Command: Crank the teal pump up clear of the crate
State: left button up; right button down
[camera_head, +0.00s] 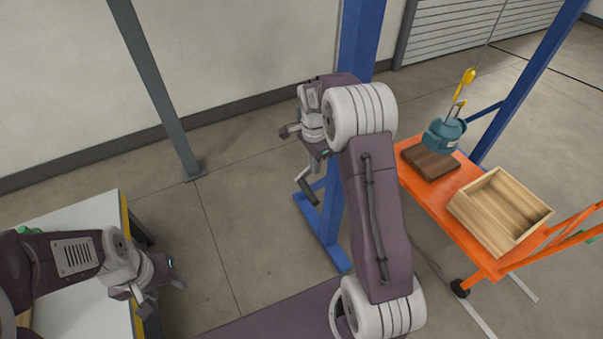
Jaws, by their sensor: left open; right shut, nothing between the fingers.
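The teal pump (444,134) hangs upright from a yellow hook (466,80) over or just behind a dark wooden block on the orange cart. I cannot tell the gap beneath it. The crate (501,211), open and pale wooden, stands on the cart to the right of and nearer than the pump, and looks empty. A dark crank handle (307,187) shows by the blue post, below my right gripper (288,131). The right gripper is shut and empty; its arm hides part of the post and winch. My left gripper (148,295) is open and empty beside the white table.
The orange cart (438,202) carries the dark wooden block (430,160) and has a push handle at right. The blue post (361,40) stands centrally, another blue post (528,80) behind the cart. A white table (75,230) is at left. Floor between table and post is clear.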

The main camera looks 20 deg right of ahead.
aim_at(308, 188)
notch_tip(308, 188, down, 10)
jog(key=shift+d+p, duration=0.2)
jog(key=shift+p, duration=0.2)
jog(key=shift+r, duration=0.2)
jog(key=shift+a+r+y+p, duration=0.2)
jog(key=shift+r+y+p, duration=0.2)
jog(key=shift+p, duration=0.25)
jog(key=r+y+p, duration=0.1)
jog(key=a+r+y+p, duration=0.1)
jog(key=shift+a+r+p, duration=0.1)
jog(key=shift+p, duration=0.2)
jog(key=r+y+p, duration=0.1)
jog(key=r+y, duration=0.1)
jog(key=a+r+y+p, duration=0.1)
jog(key=r+y, duration=0.1)
jog(key=shift+a+r, duration=0.1)
jog(key=shift+a, duration=0.1)
jog(key=shift+a+r+g+p, duration=0.1)
jog(key=shift+r+g+p, duration=0.2)
jog(key=shift+r+p, duration=0.8)
jog(key=shift+r, duration=0.3)
